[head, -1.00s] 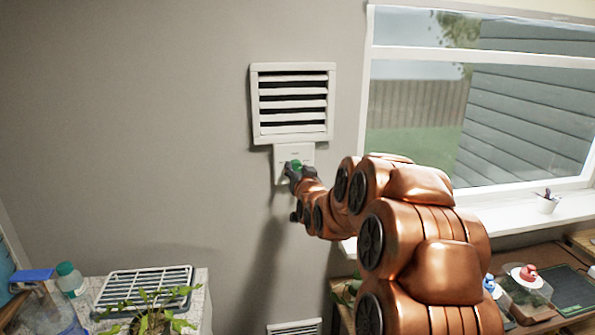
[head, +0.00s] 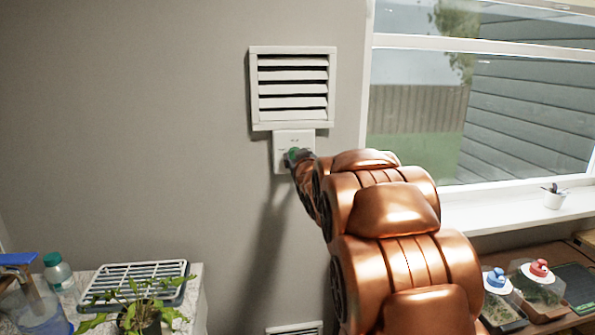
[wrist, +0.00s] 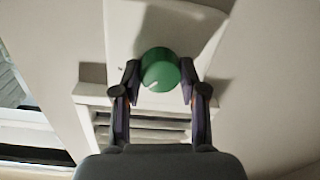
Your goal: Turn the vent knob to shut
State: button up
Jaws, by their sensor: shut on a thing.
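The vent (head: 292,88) is a white slatted grille on the grey wall, with dark gaps between its slats. Below it is a white control plate (head: 280,141) carrying the green vent knob (head: 292,153). In the wrist view the knob (wrist: 160,70) is a round green cap with a white mark at its lower left edge. My gripper (wrist: 159,78) has one finger on each side of the knob and is shut on it. In the head view my gripper (head: 294,158) covers part of the knob, and the plate's printing is too small to read.
A window (head: 480,90) with a white sill is to the right. Below it, a wooden bench (head: 545,328) holds clear-lidded boxes (head: 540,285). At lower left are a potted plant (head: 140,315), a wire rack (head: 135,283) and a bottle (head: 58,272). Bare wall lies left of the vent.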

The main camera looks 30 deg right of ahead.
jog(key=n+b, duration=0.3)
jog(key=n, duration=0.7)
jog(key=n+h+b, duration=0.1)
jog(key=n+b, duration=0.2)
jog(key=n, duration=0.8)
jog(key=shift+g+b, duration=0.3)
jog(key=shift+b, duration=0.1)
jog(key=shift+n, duration=0.3)
jog(key=o, duration=1.1)
jog(key=shift+o, duration=0.2)
jog(key=shift+a, duration=0.1)
